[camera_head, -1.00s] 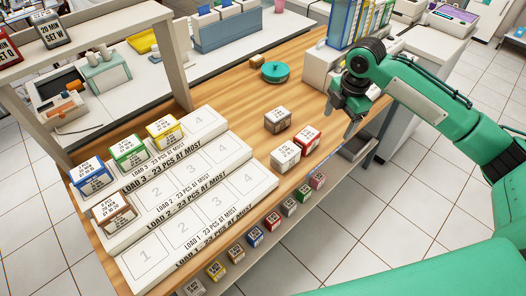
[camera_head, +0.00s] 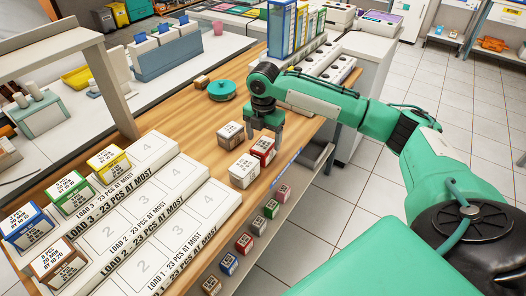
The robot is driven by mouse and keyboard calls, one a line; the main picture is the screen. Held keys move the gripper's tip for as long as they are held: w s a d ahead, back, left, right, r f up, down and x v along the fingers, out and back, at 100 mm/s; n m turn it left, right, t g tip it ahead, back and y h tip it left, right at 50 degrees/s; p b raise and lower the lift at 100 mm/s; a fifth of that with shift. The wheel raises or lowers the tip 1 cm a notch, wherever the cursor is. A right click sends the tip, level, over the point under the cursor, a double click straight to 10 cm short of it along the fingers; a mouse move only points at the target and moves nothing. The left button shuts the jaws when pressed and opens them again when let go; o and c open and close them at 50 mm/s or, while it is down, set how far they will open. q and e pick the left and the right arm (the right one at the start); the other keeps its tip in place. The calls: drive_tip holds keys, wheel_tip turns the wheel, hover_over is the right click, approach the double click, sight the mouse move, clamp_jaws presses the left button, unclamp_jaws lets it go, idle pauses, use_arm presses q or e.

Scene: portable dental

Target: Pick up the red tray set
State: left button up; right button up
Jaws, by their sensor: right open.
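The red tray set (camera_head: 264,150) is a small box with a white label and red sides, standing on the wooden counter near its front edge. My right gripper (camera_head: 265,133) is open, pointing down, just above and behind the red box. Its fingers overlap the box's far edge in the picture; I cannot tell whether they touch it. My left gripper is not in view.
A white box (camera_head: 244,171) stands close beside the red one, and a brown box (camera_head: 230,136) stands behind it. Stepped white load racks (camera_head: 185,218) hold blue, green, yellow and brown boxes at left. A teal round dish (camera_head: 222,91) lies further back. More boxes line a lower shelf.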

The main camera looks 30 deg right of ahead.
sight(264, 144)
wheel_tip(264, 144, down, 5)
drive_tip(key=shift+s+a+f, duration=0.1)
drive_tip(key=shift+s+f, duration=0.05)
drive_tip(key=c, duration=1.2)
wheel_tip(264, 144, up, 20)
drive_tip(key=shift+r+p, duration=0.1)
drive_tip(key=shift+p, duration=0.25)
